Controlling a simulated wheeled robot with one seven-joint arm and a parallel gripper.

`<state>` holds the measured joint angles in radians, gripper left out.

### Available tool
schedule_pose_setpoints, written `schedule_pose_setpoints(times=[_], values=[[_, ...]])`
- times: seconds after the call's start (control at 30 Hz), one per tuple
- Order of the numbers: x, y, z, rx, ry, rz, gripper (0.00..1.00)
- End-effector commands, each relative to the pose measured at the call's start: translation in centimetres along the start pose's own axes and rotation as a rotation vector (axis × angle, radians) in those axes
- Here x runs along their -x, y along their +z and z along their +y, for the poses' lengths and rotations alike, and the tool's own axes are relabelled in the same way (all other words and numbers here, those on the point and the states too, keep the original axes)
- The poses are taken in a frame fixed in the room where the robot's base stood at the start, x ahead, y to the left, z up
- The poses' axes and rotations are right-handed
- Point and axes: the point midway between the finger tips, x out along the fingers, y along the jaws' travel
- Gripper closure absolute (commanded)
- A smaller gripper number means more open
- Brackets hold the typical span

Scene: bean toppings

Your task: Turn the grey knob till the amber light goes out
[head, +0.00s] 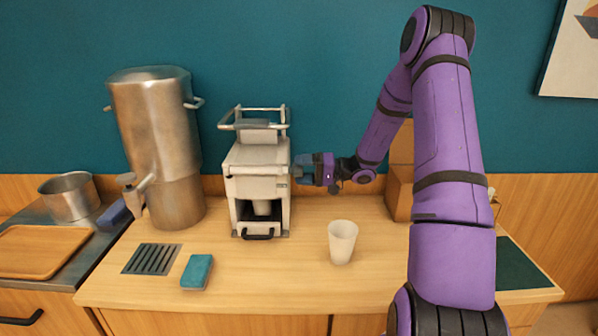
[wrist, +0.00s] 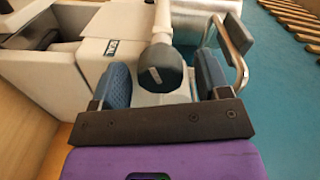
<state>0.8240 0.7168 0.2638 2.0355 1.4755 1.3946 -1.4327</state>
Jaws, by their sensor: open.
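The white machine (head: 257,172) stands on the counter against the teal wall. In the wrist view, the dark grey knob (wrist: 160,68) sticks out from the machine's side. My gripper (head: 303,168) is at the right side of the machine. In the wrist view, its blue-padded fingers (wrist: 162,76) stand apart on either side of the knob, with the knob between them. I cannot tell whether either pad touches it. The knob is hidden behind the gripper in the head view. I can make out no amber light in either view.
A white cup (head: 342,241) stands on the counter in front right of the machine. A metal urn (head: 158,140) is to the machine's left. A teal sponge (head: 197,271) and a drain grille (head: 151,259) lie at the front left. A brown box (head: 398,190) stands behind my arm.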

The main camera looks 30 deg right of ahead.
Motion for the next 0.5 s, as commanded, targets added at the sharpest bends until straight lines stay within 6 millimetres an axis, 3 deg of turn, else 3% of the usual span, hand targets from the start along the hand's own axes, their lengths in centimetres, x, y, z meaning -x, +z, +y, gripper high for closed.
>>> schedule_pose_setpoints(times=[0.3,0.5], values=[[5.8,-0.1,0.0,0.0,0.002,0.004,0.31],[8.6,0.0,0.1,0.0,0.002,0.002,0.31]])
